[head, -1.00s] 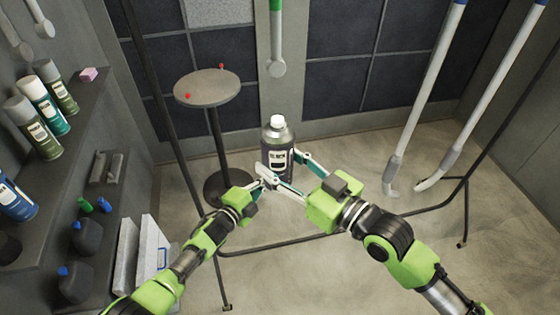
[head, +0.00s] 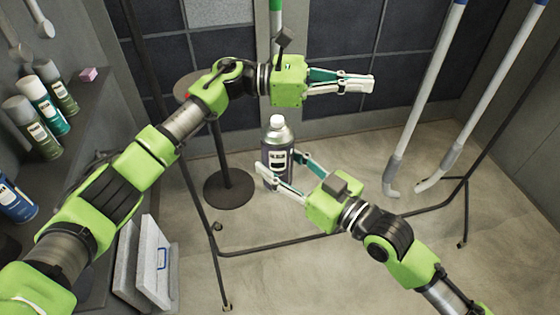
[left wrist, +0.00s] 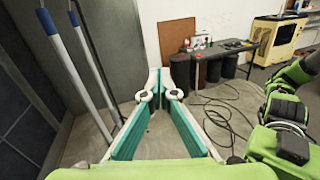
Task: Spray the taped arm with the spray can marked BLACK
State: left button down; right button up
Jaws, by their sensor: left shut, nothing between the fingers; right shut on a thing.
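A dark grey spray can (head: 277,150) with a white top and a white label stands upright between the fingers of my right gripper (head: 285,172), which is shut on it. The label is too small to read. My left gripper (head: 368,84) is shut and empty, above and to the right of the can; its fingers (left wrist: 163,95) fill the middle of the left wrist view. Two long white arms with blue at the top and grey lower ends stand at the right, one (head: 423,95) left of the other (head: 510,80). Which one is the taped arm is unclear.
Several spray cans (head: 48,103) stand on the left shelf. A thin dark frame (head: 330,235) crosses the floor. The left wrist view shows a table (left wrist: 228,48) and cables (left wrist: 225,110).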

pick_arm(q)
jog(key=s+r+m+g+y, duration=0.2)
jog(key=s+r+m+y, duration=0.1)
jog(key=s+m, duration=0.25)
notch_tip(320, 180, up, 5)
jog(key=m+t+y, duration=0.6)
jog(key=m+y, duration=0.8)
send_over(278, 118)
jog(key=shift+s+a+f, duration=0.1)
jog(key=shift+f, duration=1.45)
jog(key=shift+s+f, duration=0.1)
jog(key=shift+f, duration=1.4)
jog(key=shift+f, duration=0.2)
jog(key=shift+s+x, duration=0.2)
jog(key=shift+x, duration=0.85)
jog(key=shift+a+f, duration=0.1)
